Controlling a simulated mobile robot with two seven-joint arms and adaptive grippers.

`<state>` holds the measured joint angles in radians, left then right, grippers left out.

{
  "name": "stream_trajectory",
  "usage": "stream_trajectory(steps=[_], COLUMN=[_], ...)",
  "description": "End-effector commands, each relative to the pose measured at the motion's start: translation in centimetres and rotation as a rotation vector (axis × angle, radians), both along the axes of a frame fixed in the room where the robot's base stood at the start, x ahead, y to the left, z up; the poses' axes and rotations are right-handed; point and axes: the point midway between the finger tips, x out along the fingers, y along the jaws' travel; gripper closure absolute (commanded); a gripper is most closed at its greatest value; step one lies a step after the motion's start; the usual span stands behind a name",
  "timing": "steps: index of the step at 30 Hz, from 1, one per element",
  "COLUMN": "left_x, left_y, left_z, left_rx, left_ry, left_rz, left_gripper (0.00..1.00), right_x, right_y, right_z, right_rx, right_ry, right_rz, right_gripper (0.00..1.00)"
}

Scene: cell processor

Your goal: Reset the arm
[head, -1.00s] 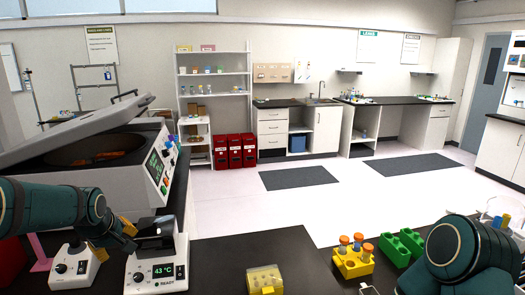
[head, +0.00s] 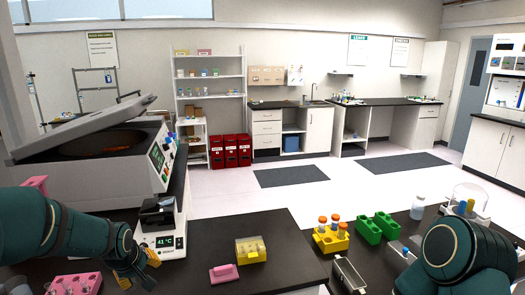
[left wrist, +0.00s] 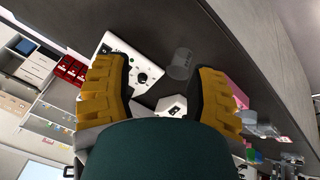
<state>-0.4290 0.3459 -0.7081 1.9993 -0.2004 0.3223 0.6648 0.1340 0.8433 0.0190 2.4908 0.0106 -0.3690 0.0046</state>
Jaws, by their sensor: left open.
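My left gripper (head: 138,268), dark with yellow finger pads, hangs low over the black bench at the lower left of the head view. In the left wrist view its two yellow fingers (left wrist: 158,88) stand apart with nothing held between them. Behind them are a white device with a black knob (left wrist: 145,74) and a clear cup-like shape (left wrist: 181,65). My right arm shows at the lower right of the head view, but its gripper is out of frame.
Close to my left gripper are a heater reading 41 °C (head: 166,243), an open centrifuge (head: 75,170) and a pink rack (head: 62,289). Further right are a pink block (head: 224,273), yellow box (head: 250,250), yellow tube rack (head: 331,240) and green rack (head: 368,231).

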Motion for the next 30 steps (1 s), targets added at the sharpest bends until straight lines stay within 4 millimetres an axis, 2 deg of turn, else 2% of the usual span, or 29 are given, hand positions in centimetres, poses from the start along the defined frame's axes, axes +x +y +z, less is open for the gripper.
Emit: stream_trajectory(steps=[1, 6, 8, 12, 15, 18, 22, 25, 30], left_x=[-0.6, -3.6, -5.1, -9.8, -13.6, -16.9, -19.8, -20.8, -21.0], left_y=[-1.3, -6.2, -8.0, -12.3, -15.2, -17.8, -20.0, -20.8, -21.0], left_z=[-3.9, -13.9, -17.3, -24.7, -28.9, -31.6, -33.3, -33.7, -33.6], left_rx=[0.004, -0.005, -0.016, -0.062, -0.107, -0.15, -0.192, -0.206, -0.208], left_ry=[0.034, 0.112, 0.137, 0.194, 0.222, 0.238, 0.242, 0.24, 0.237], left_rz=[-0.047, -0.227, -0.289, -0.428, -0.516, -0.587, -0.646, -0.669, -0.674], left_gripper=[0.43, 0.43, 0.43, 0.43, 0.43, 0.43, 0.43, 0.43, 0.43], right_x=[0.0, -0.4, -0.6, -0.9, -1.1, -1.3, -1.5, -1.5, -1.5], right_y=[0.1, 0.2, 0.2, 0.3, 0.3, 0.4, 0.4, 0.4, 0.4], right_z=[-1.1, -3.1, -3.7, -5.4, -6.6, -7.5, -8.2, -8.4, -8.3], right_rx=[0.001, 0.002, 0.002, 0.003, 0.004, 0.004, 0.005, 0.005, 0.005], right_ry=[0.001, 0.011, 0.014, 0.022, 0.026, 0.03, 0.034, 0.036, 0.037], right_rz=[0.003, 0.011, 0.013, 0.019, 0.024, 0.028, 0.03, 0.032, 0.032], right_gripper=[0.0, 0.0, 0.0, 0.0, 0.0, 0.0, 0.0, 0.0, 0.0])
